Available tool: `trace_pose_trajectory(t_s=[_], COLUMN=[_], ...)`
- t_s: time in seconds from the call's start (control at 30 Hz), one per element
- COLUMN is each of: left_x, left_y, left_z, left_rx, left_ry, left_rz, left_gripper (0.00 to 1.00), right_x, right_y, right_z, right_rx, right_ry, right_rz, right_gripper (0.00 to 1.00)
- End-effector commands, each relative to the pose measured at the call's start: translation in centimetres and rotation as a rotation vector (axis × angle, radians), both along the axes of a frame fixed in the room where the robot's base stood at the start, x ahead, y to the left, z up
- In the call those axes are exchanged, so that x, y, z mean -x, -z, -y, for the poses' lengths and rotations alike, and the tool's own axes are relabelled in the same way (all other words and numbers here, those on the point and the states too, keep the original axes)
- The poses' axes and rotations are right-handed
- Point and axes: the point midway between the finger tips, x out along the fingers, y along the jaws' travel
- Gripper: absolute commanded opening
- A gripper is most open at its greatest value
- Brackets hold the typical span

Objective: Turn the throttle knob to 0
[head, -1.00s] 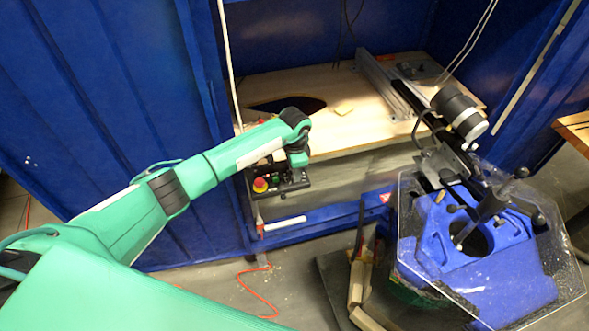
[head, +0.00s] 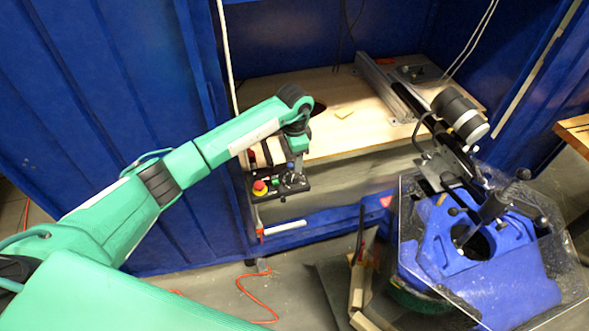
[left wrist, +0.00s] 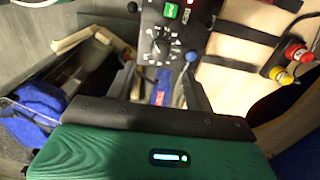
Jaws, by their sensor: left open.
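The throttle knob (left wrist: 162,46) is a black dial ringed by white marks on a dark control panel (left wrist: 146,20) in the left wrist view. I cannot read its setting. The panel also shows in the head view (head: 277,190), at the front edge of the wooden bench. My left gripper (left wrist: 159,58) is open and empty, with its two fingers on either side of the knob and apart from it. In the head view my left gripper (head: 297,152) is above the panel's right part, largely hidden by the wrist. My right gripper is not in view.
The panel carries a red button (head: 260,187) on a yellow base and a green switch (left wrist: 170,12). The wooden bench (head: 350,125) lies behind it in a blue enclosure. A blue machine with a clear cover (head: 490,260) stands to the right.

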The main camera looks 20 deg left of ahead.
Motion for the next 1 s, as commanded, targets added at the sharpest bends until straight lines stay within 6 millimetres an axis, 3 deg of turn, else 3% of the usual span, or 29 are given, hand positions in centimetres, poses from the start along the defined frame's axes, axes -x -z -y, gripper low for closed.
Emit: trace_pose_trajectory(t_s=[0.2,0.4,0.9,1.0], left_x=[-0.1,0.0,0.0,0.3], left_y=[-4.2,-5.9,-6.2,-5.7], left_z=[0.0,0.0,0.0,0.9], left_rx=[-0.001,-0.001,0.001,0.037], left_ry=[0.000,0.000,0.001,0.031], left_rz=[0.003,0.001,0.001,0.004], left_gripper=[0.53,0.53,0.53,0.53], right_x=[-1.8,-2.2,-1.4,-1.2], right_y=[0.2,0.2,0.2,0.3], right_z=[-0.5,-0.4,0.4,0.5], right_rx=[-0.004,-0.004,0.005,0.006], right_ry=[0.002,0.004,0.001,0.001], right_rz=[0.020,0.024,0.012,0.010], right_gripper=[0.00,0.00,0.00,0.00])
